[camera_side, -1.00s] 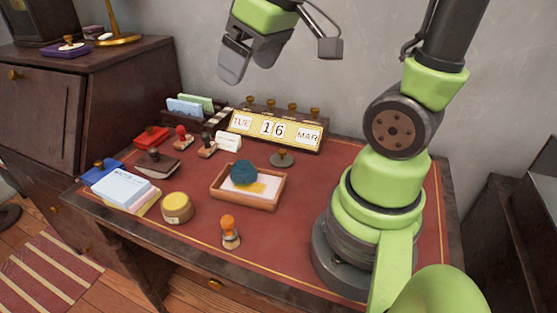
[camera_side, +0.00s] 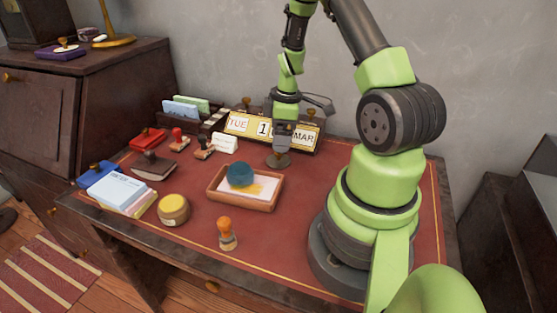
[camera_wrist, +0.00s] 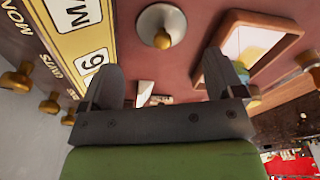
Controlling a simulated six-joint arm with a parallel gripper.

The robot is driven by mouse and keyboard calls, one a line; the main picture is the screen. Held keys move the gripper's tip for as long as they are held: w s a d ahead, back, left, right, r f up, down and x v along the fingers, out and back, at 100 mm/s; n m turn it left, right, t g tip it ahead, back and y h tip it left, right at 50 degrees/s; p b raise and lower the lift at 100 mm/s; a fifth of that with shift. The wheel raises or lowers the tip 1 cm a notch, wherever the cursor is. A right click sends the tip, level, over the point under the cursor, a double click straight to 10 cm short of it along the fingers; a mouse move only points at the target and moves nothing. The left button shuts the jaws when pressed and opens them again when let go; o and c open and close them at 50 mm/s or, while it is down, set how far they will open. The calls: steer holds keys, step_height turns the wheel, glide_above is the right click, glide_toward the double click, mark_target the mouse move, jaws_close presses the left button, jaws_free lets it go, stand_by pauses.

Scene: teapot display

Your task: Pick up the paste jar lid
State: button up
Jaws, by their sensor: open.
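A grey round disc with a small brass knob, which looks like the paste jar lid (camera_side: 271,160), lies flat on the red desk top in front of the calendar. My gripper (camera_side: 282,147) is just above it, pointing down, and hides part of it. In the wrist view the lid (camera_wrist: 148,20) shows whole, with its knob up, beyond my open gripper (camera_wrist: 164,72) and between the lines of its two fingers. Nothing is between the fingers. A round tin with a yellow top, perhaps the paste jar (camera_side: 174,208), stands at the front left.
The calendar (camera_side: 238,124) stands close behind my gripper. A wooden tray (camera_side: 250,203) with a paper and a teal ball lies to the front left of the lid. An orange-topped stamp (camera_side: 226,232) stands nearer the front edge. Desk to the lid's right is clear.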

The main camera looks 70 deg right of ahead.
mark_target(278, 157)
steer(key=shift+w+a+f, duration=0.1)
steer(key=shift+a+f, duration=0.05)
steer(key=shift+f, duration=1.3)
steer(key=shift+w+a+f, duration=0.1)
steer(key=shift+f, duration=1.35)
steer(key=c, duration=0.9)
